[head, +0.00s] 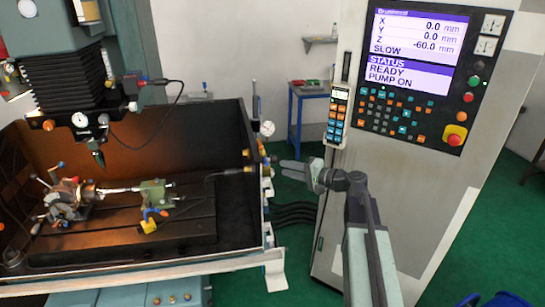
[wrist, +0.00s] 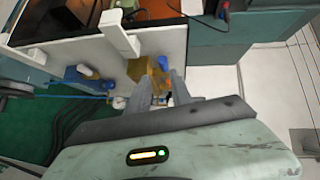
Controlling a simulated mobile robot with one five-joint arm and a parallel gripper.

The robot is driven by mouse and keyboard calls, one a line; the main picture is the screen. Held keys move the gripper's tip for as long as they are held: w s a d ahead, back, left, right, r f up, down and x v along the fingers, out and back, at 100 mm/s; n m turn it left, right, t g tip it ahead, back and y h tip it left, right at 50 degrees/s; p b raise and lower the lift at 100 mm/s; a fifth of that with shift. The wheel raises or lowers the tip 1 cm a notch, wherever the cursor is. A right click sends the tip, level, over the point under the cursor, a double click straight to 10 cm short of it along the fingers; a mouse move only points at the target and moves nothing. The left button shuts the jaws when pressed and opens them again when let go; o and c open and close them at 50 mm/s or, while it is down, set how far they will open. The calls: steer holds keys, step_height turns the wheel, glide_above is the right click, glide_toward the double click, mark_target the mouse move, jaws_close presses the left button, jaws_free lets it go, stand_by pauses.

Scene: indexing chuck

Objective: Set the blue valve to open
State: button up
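My gripper (head: 284,168) reaches left towards the outer side wall of the machine tray. In the wrist view its two fingers (wrist: 162,76) are spread apart, with no object clearly held between them. A brass-coloured block (wrist: 149,71) with a small blue part (wrist: 163,62) sits just ahead of the fingertips. Another blue fitting (wrist: 87,72) is on the white wall further left, with a blue hose near it. I cannot tell for certain which blue part is the valve, or its setting. Small fittings between the fingers are partly hidden.
The machine tray (head: 250,262) with a chuck (head: 66,202) and vise fills the left. A control cabinet (head: 425,190) stands close on the right of the gripper. A blue table (head: 293,118) is behind. Black hoses (head: 293,212) run below the gripper.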

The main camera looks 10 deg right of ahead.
mark_target(265, 163)
steer(key=r+b+x, duration=0.1)
steer(key=x, duration=0.6)
steer(key=shift+w+a, duration=0.15)
steer(key=shift+a, duration=0.05)
steer(key=shift+f, duration=0.15)
jaws_close()
steer(key=shift+d, duration=0.1)
